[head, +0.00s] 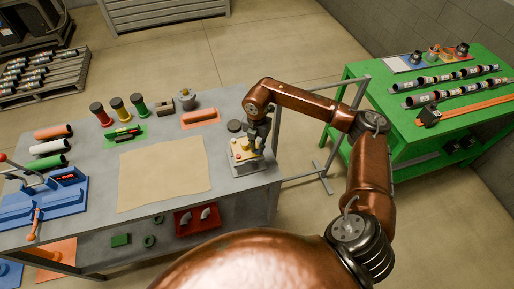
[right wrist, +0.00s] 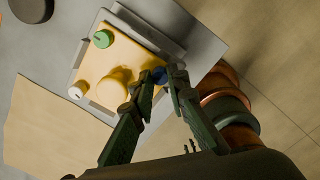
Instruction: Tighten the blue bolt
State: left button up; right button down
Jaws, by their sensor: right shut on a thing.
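The blue bolt (right wrist: 159,75) sits at one corner of a yellow-topped block (right wrist: 98,64). It shows only in part in the right wrist view, between my right gripper's fingertips (right wrist: 162,84). My right gripper is shut on it from above. In the head view the block (head: 238,157) stands near the right edge of the grey table, with my right gripper (head: 254,146) over its far right corner; the blue bolt is hidden there. The block also carries a green bolt (right wrist: 103,39), a white bolt (right wrist: 76,92) and a raised yellow middle. My left gripper is out of view.
A brown sheet (head: 163,172) lies on the grey table (head: 90,205) left of the block. A dark round lid (head: 234,125) is close behind it. An orange tray (head: 201,118) and several coloured cylinders stand farther back. A green table (head: 405,121) is at the right.

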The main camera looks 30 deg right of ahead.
jog(key=m, duration=0.3)
jog(key=shift+w+r+m, duration=0.15)
jog(key=shift+r+m, duration=0.1)
jog(key=shift+m, duration=1.75)
jog(key=c, duration=2.1)
grip_release()
jog(key=shift+o, duration=1.1)
jog(key=shift+f, duration=0.15)
